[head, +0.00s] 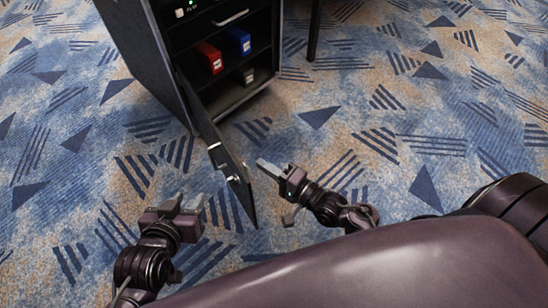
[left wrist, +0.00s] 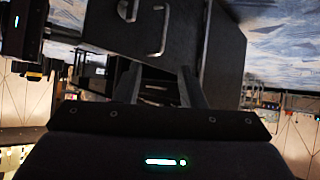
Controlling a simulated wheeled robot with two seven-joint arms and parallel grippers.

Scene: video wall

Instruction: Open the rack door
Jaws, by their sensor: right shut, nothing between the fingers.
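The dark rack (head: 160,50) stands at the top of the head view. Its door (head: 222,158) is swung out from the front, standing at an angle toward me, so the shelves inside show. A small silver handle (head: 218,158) is on the door's left face. My left gripper (head: 186,204) is left of the door's near end, open and empty, apart from the door. In the left wrist view its two fingers (left wrist: 161,85) are spread, with metal handles (left wrist: 158,35) beyond them. My right gripper (head: 264,168) is shut and empty, just right of the door; I cannot tell whether it touches.
Inside the rack are a red box (head: 209,57), a blue box (head: 238,41) and a small dark box with a white label (head: 247,76). A dark leg (head: 314,30) stands right of the rack. The patterned carpet around the door is clear.

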